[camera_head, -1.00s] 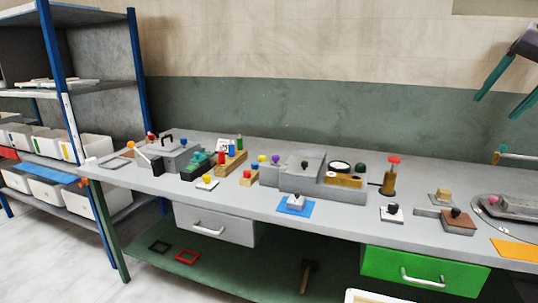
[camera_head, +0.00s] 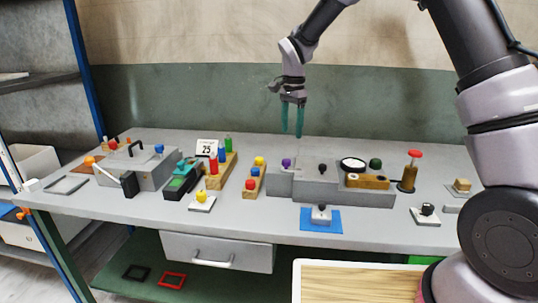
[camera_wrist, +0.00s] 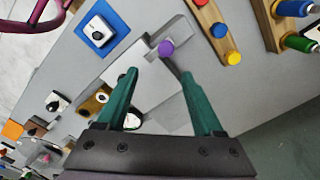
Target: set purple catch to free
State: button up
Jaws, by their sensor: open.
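The purple catch (camera_head: 286,163) is a small round knob on the left end of a grey foam press (camera_head: 317,181) on the bench. In the wrist view the purple catch (camera_wrist: 166,48) lies just beyond my fingertips, close to the line between them. My gripper (camera_head: 292,134) is open and empty, its two green fingers pointing down above and behind the press. In the wrist view my gripper (camera_wrist: 159,74) shows both fingers apart with the grey press body between and below them. Nothing hides the knob.
A wooden block with a yellow knob (camera_head: 259,161) and a red knob stands left of the press. A blue mat (camera_head: 321,219) with a small grey device lies in front.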

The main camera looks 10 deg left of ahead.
aim_at(286, 159)
jog(key=f, duration=0.4)
jog(key=a+f, duration=0.1)
jog(key=f, duration=0.6)
jog(key=shift+w+a+f, duration=0.2)
jog(key=shift+f, duration=0.2)
grip_shut()
dwell(0.9)
